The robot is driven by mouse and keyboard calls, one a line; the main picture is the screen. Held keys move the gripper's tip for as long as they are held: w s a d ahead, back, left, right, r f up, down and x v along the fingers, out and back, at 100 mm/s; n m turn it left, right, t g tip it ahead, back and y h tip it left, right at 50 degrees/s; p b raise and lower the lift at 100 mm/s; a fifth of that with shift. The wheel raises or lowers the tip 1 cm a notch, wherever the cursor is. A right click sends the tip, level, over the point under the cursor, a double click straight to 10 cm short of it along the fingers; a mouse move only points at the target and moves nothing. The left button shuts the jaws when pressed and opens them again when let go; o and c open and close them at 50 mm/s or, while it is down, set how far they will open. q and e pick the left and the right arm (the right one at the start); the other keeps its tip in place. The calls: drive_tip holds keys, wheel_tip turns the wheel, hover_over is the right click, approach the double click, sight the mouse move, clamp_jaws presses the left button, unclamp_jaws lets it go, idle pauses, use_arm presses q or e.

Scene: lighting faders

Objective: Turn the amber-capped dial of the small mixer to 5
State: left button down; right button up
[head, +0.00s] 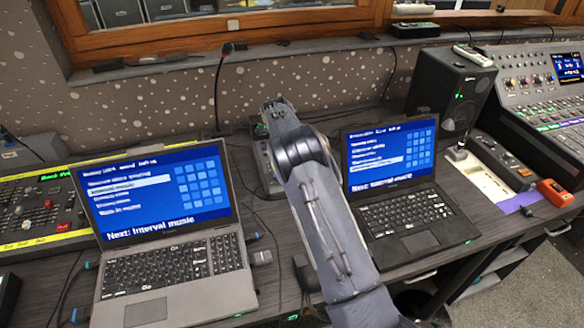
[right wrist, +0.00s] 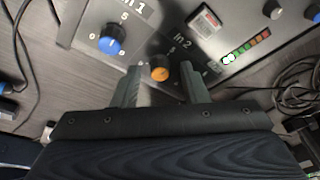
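The amber-capped dial (right wrist: 160,68) shows in the right wrist view on the grey panel of the small mixer (right wrist: 150,27), by the label In 2. I cannot make out where its pointer stands. My right gripper (right wrist: 161,80) is open, its two fingers apart, with the amber dial just beyond and between the tips; I see no clear contact. In the head view my right arm reaches over the small mixer (head: 264,168) between two laptops and hides most of it, dial included. My left gripper is not in view.
A blue-capped dial (right wrist: 112,40) sits beside the amber one, by In 1. A level meter (right wrist: 246,47) is to the right. A left laptop (head: 160,205) and right laptop (head: 395,180) flank the arm. A gooseneck microphone (head: 219,95) stands behind; cables lie around.

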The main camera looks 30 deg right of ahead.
drive_tip(key=v, duration=0.7)
drive_tip(key=shift+r, duration=0.4)
